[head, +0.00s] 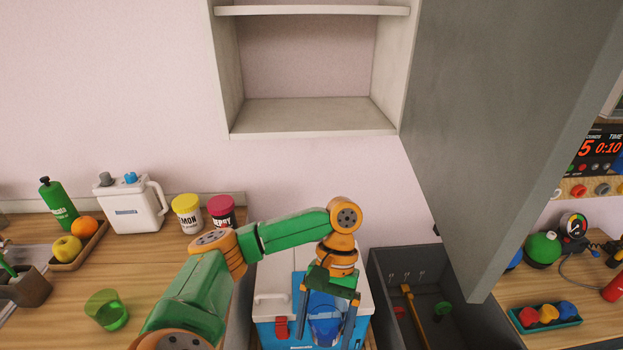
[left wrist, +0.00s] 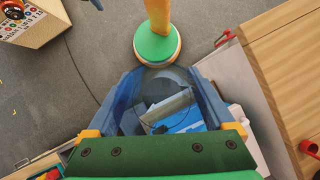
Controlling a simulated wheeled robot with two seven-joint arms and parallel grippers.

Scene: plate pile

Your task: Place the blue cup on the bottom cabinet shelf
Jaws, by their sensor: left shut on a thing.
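My left gripper (head: 326,332) is shut on the see-through blue cup (head: 324,311) and holds it in front of the blue and white cooler. In the left wrist view the cup (left wrist: 165,88) sits between the two blue fingers, and the cooler shows through it. The wall cabinet is open and its bottom shelf (head: 312,116) is bare, up and behind the gripper. A higher shelf (head: 312,10) shows at the top edge of the head view.
The grey cabinet door (head: 490,120) stands open on the right. The left counter holds a green cup (head: 107,310), a white jug (head: 130,205), two jars and fruit. A bowl tray (head: 545,317) is at right.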

